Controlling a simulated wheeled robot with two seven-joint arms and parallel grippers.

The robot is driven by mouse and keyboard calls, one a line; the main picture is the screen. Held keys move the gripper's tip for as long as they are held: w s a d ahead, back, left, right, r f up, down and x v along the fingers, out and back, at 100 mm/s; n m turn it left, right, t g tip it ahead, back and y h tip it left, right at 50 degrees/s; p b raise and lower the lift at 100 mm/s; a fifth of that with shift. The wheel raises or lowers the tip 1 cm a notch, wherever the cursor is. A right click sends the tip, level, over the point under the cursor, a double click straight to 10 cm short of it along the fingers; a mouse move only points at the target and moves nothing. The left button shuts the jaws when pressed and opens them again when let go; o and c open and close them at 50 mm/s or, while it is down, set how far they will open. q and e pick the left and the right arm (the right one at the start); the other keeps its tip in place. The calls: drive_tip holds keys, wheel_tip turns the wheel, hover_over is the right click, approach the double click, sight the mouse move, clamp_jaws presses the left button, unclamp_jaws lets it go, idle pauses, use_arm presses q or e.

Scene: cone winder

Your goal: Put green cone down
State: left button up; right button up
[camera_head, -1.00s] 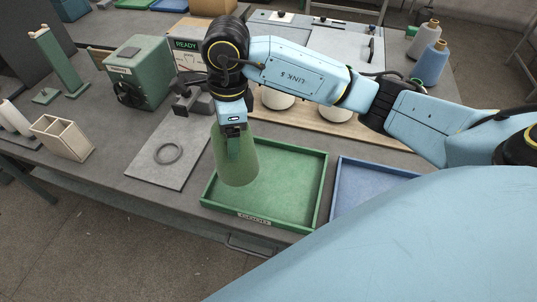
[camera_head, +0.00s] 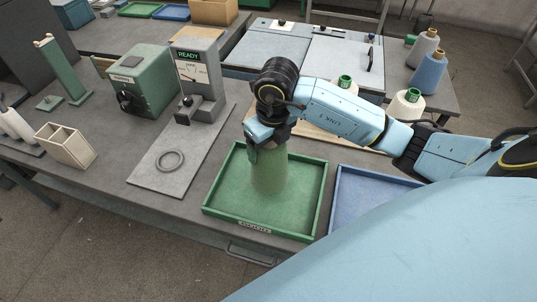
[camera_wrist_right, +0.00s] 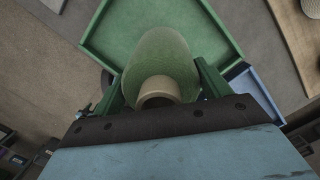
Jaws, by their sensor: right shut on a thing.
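The green cone (camera_head: 269,176) is upright over the green tray (camera_head: 222,204). Its base appears at or just above the tray floor; I cannot tell whether it touches. My right gripper (camera_head: 266,143) is shut on the upper part of the cone. In the right wrist view the cone (camera_wrist_right: 160,58) sits between the fingers of the right gripper (camera_wrist_right: 160,88), its tan core end facing the camera, with the green tray (camera_wrist_right: 100,38) beyond it. My left gripper is not in view.
A blue tray (camera_head: 345,204) stands just right of the green tray. A grey plate with a ring (camera_head: 170,161) and a gauge stand marked READY (camera_head: 199,68) are to the left. A cream cone (camera_head: 405,106) and other cones stand behind my arm.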

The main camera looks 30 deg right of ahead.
drive_tip(key=shift+f, duration=2.05)
drive_tip(key=o, duration=1.1)
drive_tip(key=r, duration=0.4)
drive_tip(key=s+r, duration=0.1)
drive_tip(key=r, duration=0.7)
drive_tip(key=shift+s+r, duration=0.1)
drive_tip(key=shift+s, duration=0.1)
